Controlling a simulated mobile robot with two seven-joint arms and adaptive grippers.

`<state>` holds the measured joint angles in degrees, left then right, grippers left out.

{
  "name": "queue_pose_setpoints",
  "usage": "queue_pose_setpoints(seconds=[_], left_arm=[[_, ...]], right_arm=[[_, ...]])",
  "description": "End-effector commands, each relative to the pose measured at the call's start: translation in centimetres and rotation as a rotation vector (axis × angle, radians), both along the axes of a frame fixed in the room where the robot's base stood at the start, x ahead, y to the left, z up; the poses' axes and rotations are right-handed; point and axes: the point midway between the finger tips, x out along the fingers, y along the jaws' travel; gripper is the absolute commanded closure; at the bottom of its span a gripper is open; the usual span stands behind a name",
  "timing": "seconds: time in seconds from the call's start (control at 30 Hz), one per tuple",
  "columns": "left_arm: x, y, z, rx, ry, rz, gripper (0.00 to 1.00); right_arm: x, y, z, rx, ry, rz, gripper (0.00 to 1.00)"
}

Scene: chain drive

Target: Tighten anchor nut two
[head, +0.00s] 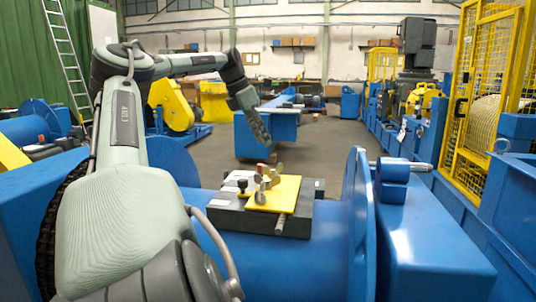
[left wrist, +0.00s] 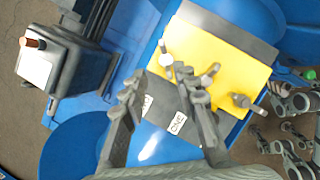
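A yellow plate (head: 287,187) with several upright studs or nuts lies on a dark slab (head: 235,217) on top of a blue machine. In the left wrist view the yellow plate (left wrist: 215,65) carries metal studs, one at the upper left (left wrist: 166,60), one in the middle (left wrist: 208,75) and one at the right (left wrist: 243,100). A white label (left wrist: 178,123) reads "ONE"; I cannot tell which stud is anchor nut two. My left gripper (head: 262,138) hangs above and behind the plate, apart from it. In the left wrist view its fingers (left wrist: 162,98) are spread, with nothing between them.
A blue flange (head: 360,225) rises right of the slab. A yellow cage (head: 490,90) stands at the right; open floor lies behind.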

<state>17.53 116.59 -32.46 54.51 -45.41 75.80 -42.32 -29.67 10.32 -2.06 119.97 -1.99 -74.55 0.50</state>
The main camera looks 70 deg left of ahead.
Motion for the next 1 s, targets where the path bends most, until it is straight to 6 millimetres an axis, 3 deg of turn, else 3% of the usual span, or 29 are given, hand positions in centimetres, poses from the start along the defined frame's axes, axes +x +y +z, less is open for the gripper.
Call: queue_pose_setpoints(seconds=[0.03,0.13,0.6,1.0], left_arm=[[0.0,-0.6,-0.4,0.001,0.03,0.02,0.71],[0.2,-1.0,-1.4,-0.004,0.05,0.043,0.71],[2.7,-0.7,-7.4,-0.005,0.048,0.045,0.71],[3.1,-0.6,-8.2,-0.004,0.046,0.044,0.72]], right_arm=[[-0.1,0.0,1.2,-0.002,-0.004,0.0,0.6],[-0.1,0.0,1.9,-0.005,-0.005,-0.001,0.6],[-0.1,0.0,1.4,-0.003,-0.001,-0.001,0.6],[-0.1,0.0,1.1,-0.003,0.0,-0.001,0.6]])
